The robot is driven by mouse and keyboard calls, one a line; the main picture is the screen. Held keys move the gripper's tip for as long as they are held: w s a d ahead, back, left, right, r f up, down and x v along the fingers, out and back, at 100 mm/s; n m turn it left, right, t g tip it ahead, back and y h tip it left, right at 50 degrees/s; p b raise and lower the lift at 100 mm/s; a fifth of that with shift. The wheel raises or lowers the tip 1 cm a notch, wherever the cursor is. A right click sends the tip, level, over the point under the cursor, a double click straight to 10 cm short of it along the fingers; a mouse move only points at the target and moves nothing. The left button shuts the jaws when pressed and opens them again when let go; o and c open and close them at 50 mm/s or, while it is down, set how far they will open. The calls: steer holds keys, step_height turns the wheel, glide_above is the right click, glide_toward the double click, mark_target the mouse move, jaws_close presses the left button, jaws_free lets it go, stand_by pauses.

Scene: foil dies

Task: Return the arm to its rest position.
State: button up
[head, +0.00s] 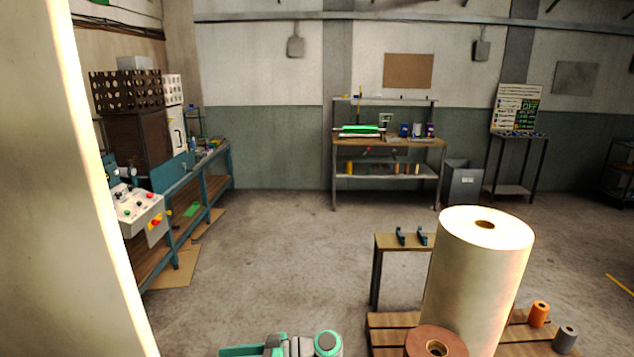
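Part of my arm (285,346), teal and pale grey with a round joint cap, shows at the bottom edge, left of the big roll. The rest of the arm is cut off by the frame. I cannot make out my gripper or its fingers here, nor anything held.
A large pale roll (478,275) stands upright on wooden slats (390,322), with a brown roll (436,345) before it. A small table (388,242) with two teal brackets stands behind. A control box (138,207) and blue bench (215,180) line the left. The middle floor is clear.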

steer(key=s+d+f+m+t+h, duration=0.1)
steer(key=s+f+m+t+h, duration=0.2)
steer(key=f, duration=0.8)
steer(key=s+d+f+m+t+h, duration=0.1)
steer(key=s+f+m+t, duration=0.35)
steer(key=f, duration=0.55)
steer(key=s+d+f+m+t+h, duration=0.1)
steer(key=s+d+f+m+h, duration=0.3)
steer(key=s, duration=0.3)
steer(key=s+d+f+m+t+h, duration=0.2)
steer(key=s+d+f, duration=0.2)
steer(key=s+f, duration=0.2)
steer(key=s+d+r+m+t+h, duration=0.1)
steer(key=s+d+r+h, duration=0.25)
steer(key=s, duration=0.45)
steer(key=s+d+r+m+t+h, duration=0.1)
steer(key=s+d+r+h, duration=0.15)
steer(key=s+d, duration=0.35)
steer(key=s+d+r+t, duration=0.1)
steer(key=s+r+t, duration=0.1)
steer(key=s+r, duration=0.4)
steer(key=s+d+r+n+t, duration=0.1)
steer(key=s+r, duration=0.4)
steer(key=r, duration=0.7)
steer(key=shift+s+d+r+t+h, duration=0.25)
steer(key=shift+s+r+t+h, duration=0.1)
steer(key=shift+s+r+h, duration=0.05)
